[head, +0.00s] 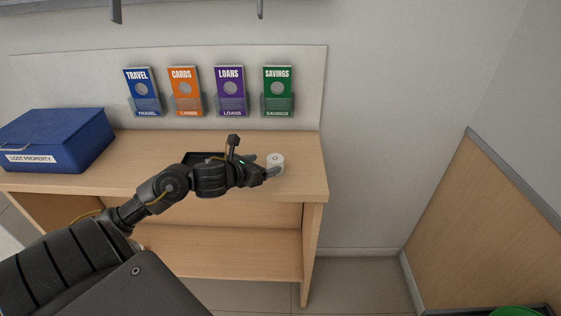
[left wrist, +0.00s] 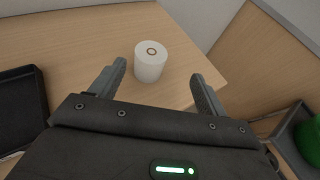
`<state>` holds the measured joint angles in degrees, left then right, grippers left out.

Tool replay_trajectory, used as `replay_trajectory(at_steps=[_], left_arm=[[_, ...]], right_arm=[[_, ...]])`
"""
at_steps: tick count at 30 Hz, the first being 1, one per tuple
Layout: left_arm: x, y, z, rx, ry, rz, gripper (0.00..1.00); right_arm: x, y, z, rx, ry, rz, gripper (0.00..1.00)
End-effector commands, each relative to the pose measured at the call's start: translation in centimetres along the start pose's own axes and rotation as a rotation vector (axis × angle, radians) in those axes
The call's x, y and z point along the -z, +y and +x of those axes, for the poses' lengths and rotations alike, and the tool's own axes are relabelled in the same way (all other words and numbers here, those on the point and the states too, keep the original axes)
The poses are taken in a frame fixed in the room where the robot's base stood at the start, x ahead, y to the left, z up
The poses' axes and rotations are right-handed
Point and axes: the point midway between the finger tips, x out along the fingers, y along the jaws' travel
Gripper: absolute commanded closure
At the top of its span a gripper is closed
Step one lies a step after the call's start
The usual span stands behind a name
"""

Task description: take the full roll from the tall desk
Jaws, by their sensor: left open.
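A white paper roll (head: 276,161) stands upright on the top of the tall wooden desk (head: 306,178), near its right end. In the left wrist view the roll (left wrist: 150,60) stands just beyond the fingertips, roughly centred between them, with its core hole facing up. My left gripper (head: 273,166) is at the roll, low over the desk top. Its two fingers (left wrist: 160,76) are apart, with nothing held. Whether the fingers reach around the roll's sides is hard to tell. My right gripper is in neither view.
A blue lost property box (head: 62,138) sits at the desk's left. A black tray (left wrist: 20,105) lies left of the roll. Several leaflet holders line the back panel. A low wooden partition (head: 490,215) stands at right, and a green object (head: 515,311) shows at bottom right.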

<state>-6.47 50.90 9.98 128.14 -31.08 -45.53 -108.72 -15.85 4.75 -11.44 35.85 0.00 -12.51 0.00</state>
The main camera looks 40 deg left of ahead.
Motion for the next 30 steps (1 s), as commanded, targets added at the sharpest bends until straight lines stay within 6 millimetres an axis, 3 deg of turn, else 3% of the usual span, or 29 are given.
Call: replay_trajectory(at_steps=[4,8,12,21,30], left_arm=[[0.5,1.6,0.2,-0.028,0.001,-0.017,0.25],[0.6,2.2,1.9,-0.038,0.001,-0.022,0.25],[0.7,2.3,3.5,-0.038,0.002,-0.020,0.25],[0.5,2.0,4.8,-0.034,0.002,-0.020,0.25],[0.7,2.0,8.8,-0.034,0.002,-0.017,0.25]], right_arm=[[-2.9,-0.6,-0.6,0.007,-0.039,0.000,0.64],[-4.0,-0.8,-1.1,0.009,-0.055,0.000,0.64],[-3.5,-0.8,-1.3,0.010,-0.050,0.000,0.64],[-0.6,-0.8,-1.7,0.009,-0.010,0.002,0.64],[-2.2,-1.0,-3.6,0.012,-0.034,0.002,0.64]])
